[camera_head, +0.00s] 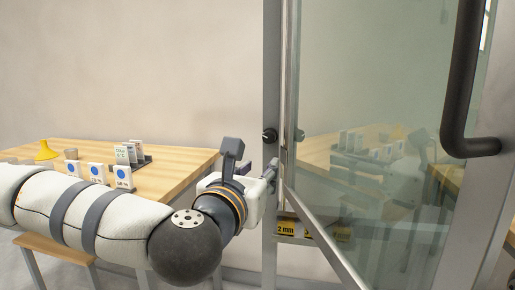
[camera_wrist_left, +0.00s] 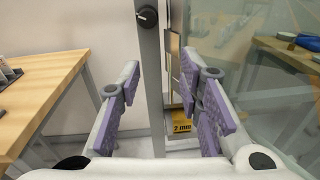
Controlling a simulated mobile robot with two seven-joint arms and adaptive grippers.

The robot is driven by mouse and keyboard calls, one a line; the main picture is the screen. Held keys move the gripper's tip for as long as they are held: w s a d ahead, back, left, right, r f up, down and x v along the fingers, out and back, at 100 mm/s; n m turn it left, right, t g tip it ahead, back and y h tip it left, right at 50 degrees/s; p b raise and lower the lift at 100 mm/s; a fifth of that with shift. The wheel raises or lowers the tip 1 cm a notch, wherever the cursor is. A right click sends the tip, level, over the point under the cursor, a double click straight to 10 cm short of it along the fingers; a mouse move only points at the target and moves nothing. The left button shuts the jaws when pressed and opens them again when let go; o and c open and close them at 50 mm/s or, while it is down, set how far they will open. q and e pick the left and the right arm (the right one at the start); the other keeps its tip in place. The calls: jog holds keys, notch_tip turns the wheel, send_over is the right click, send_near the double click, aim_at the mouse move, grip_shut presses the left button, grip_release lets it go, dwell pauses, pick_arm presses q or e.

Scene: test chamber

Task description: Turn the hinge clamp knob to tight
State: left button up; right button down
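The clamp knob (camera_head: 269,135) is small, round and black, and sits on the grey metal post beside the glass door. In the left wrist view the knob (camera_wrist_left: 147,17) is near the top edge, above the fingers, with a small pale mark on its left side. My left gripper (camera_head: 268,176) is close to the post, a little below the knob. My right gripper is not in view.
The glass door (camera_head: 370,130) with a black handle (camera_head: 462,90) fills the right side. A wooden table (camera_head: 185,158) on the left holds small cards (camera_head: 122,176), a card rack (camera_head: 140,158) and a yellow cone (camera_head: 46,151). A yellow "2 mm" label (camera_wrist_left: 182,128) shows low behind the fingers.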

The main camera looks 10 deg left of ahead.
aim_at(268, 139)
pick_arm(q)
jog(key=shift+n+y, duration=0.5)
jog(key=shift+n, duration=0.2)
jog(key=w, duration=0.4)
jog(key=w+r, duration=0.1)
jog(key=w, duration=0.3)
jog(key=w+r, duration=0.1)
jog(key=w, duration=0.3)
jog(key=shift+w+a+r, duration=0.25)
jog(key=shift+a, duration=0.15)
grip_shut()
